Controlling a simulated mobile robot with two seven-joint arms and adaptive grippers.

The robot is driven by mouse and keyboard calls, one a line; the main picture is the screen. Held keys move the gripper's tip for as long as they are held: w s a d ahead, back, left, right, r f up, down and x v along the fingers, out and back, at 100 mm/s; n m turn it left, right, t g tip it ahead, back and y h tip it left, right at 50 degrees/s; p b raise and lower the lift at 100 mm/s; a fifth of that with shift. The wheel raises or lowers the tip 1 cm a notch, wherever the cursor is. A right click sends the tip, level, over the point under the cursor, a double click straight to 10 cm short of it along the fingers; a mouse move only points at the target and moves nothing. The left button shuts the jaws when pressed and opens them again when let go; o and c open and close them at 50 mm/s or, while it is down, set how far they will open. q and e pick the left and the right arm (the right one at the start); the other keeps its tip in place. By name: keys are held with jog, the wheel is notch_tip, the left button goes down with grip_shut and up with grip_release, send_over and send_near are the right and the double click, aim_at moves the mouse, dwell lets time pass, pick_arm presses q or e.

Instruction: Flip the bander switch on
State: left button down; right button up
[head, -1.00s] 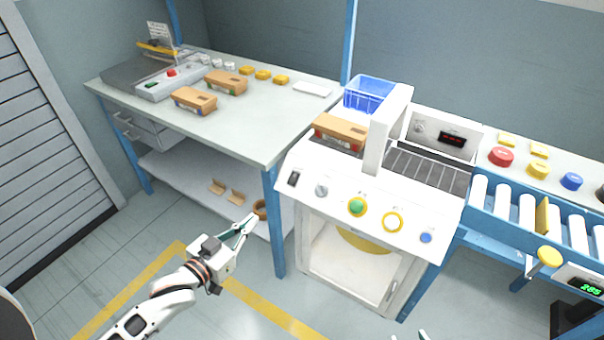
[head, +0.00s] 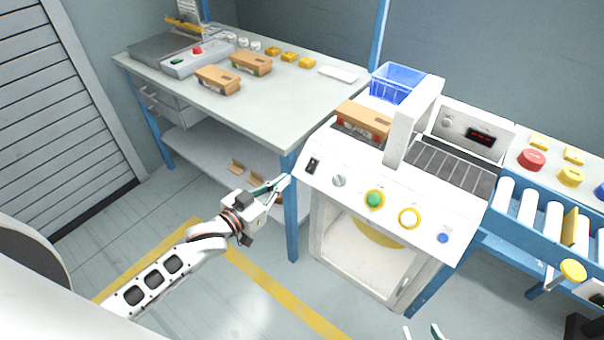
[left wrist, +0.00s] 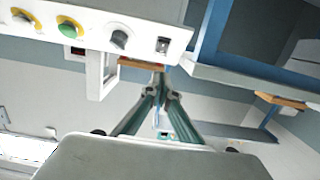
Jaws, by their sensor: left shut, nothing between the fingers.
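The bander (head: 330,215) is a white machine with a sloped front panel, right of the workbench. Its black rocker switch (head: 312,166) sits at the panel's left end, left of a grey knob (head: 339,180). The switch also shows in the left wrist view (left wrist: 163,45); whether it is on or off I cannot tell. My left gripper (head: 284,181) is shut and empty, a little left of the switch and not seen touching the panel. In the left wrist view its fingertips (left wrist: 159,72) meet below the switch. Only the tips of my right gripper (head: 422,333) show at the bottom edge.
The panel also has a green button (head: 374,199), a white button (head: 409,217) and a blue button (head: 443,238). A blue table leg (head: 291,215) stands close by my left gripper. A roller conveyor (head: 545,225) is at the right.

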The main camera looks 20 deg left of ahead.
pick_arm(q)
send_near(311, 167)
jog(key=w+r, duration=0.2)
jog(key=w, duration=0.1)
jog(key=shift+w+d+f+b, duration=0.4)
jog(key=shift+w+d+f, duration=0.05)
jog(key=shift+w+f, duration=0.2)
jog(key=shift+w+d+f+b, duration=0.35)
jog(key=shift+w+d+f, duration=0.1)
jog(key=shift+w+f, duration=0.15)
